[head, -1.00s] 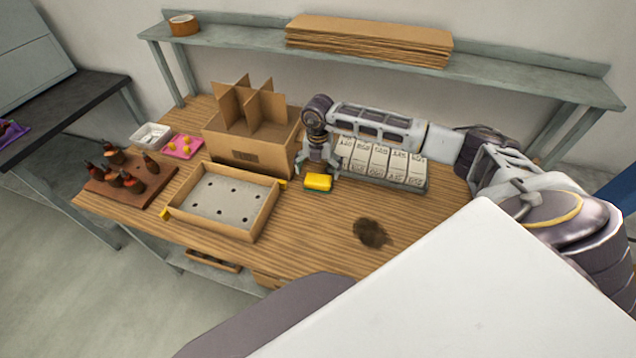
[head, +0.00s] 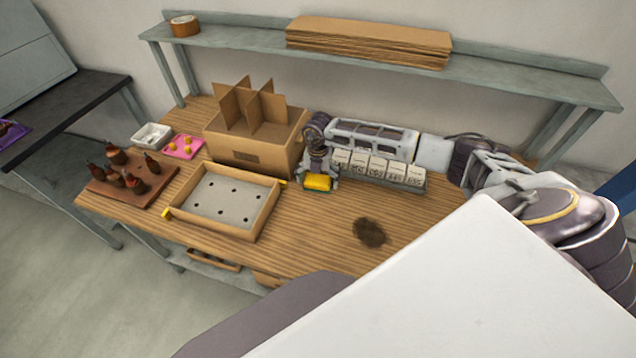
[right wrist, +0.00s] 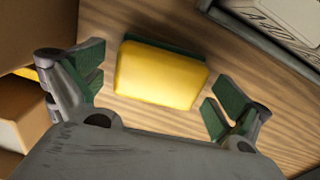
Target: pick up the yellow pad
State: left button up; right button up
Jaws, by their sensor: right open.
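The yellow pad (head: 318,182) is a small yellow block with a dark green underside, lying on the wooden table in front of the labelled boxes. In the right wrist view the pad (right wrist: 160,75) lies between the fingers. My right gripper (head: 319,184) is lowered over it, with one finger on each side. In the right wrist view my right gripper (right wrist: 157,92) is open, its green finger pads apart from the pad, with a gap on both sides. My left gripper is not in view.
A cardboard box with dividers (head: 250,155) stands close to the left of the gripper. A shallow wooden tray (head: 228,232) lies in front of it. A row of labelled white boxes (head: 378,167) stands right behind. A dark stain (head: 369,233) marks the otherwise clear table at right.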

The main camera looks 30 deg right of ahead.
aim_at(318, 179)
jog(key=c, duration=1)
jog(key=shift+r, duration=0.15)
jog(key=shift+r+b, duration=0.6)
jog(key=shift+r, duration=4.3)
jog(key=o, duration=0.5)
jog(key=shift+c, duration=0.2)
jog(key=c, duration=0.3)
jog(key=shift+c, duration=0.2)
jog(key=shift+s, duration=0.1)
